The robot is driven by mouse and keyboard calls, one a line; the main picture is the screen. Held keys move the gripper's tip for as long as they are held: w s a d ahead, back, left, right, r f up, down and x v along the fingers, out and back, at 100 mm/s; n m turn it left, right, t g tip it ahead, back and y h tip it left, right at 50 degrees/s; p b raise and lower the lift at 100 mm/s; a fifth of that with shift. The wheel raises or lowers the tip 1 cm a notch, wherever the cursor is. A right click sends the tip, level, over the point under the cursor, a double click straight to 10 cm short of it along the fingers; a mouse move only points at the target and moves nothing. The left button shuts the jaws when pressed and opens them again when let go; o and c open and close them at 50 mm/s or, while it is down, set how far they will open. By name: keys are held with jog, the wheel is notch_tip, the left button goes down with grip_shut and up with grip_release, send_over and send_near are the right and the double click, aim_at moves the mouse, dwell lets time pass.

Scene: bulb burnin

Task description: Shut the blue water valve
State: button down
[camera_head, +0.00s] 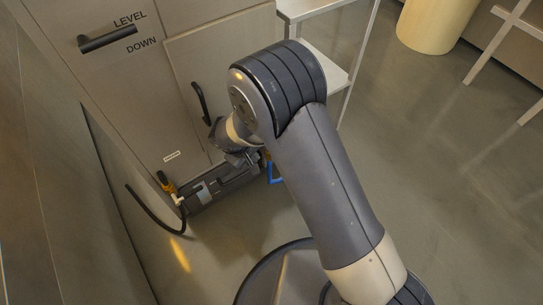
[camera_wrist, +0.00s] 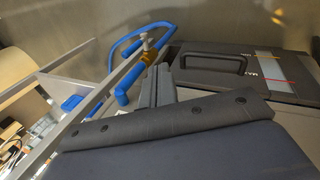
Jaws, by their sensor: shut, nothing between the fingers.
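In the wrist view a brass fitting (camera_wrist: 148,57) with a pale stem sits at the upper middle. A blue lever-like piece (camera_wrist: 123,84) slants down-left from it, and a blue tube (camera_wrist: 128,38) loops above. I take these to be the blue water valve; its exact position is unclear. My gripper (camera_wrist: 157,78) is shut and empty, its dark fingertips just below the fitting; contact cannot be told. In the head view my gripper (camera_head: 243,160) is partly hidden by my arm, low by the cabinet. A blue piece (camera_head: 275,173) shows just right of it.
A grey box (camera_wrist: 240,70) with a black handle and MAX mark stands close right of the fingers. A metal rail (camera_wrist: 95,100) crosses at left.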

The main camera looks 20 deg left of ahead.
jog(key=w+d+f+b, duration=0.3)
jog(key=w+f, duration=0.3)
jog(key=f, duration=0.3)
jog(key=shift+w+d+b, duration=0.35)
jog(key=shift+d+b, duration=0.05)
jog(key=shift+b, duration=0.3)
jog(key=shift+w+d+p, duration=0.1)
jog(key=shift+p, duration=0.4)
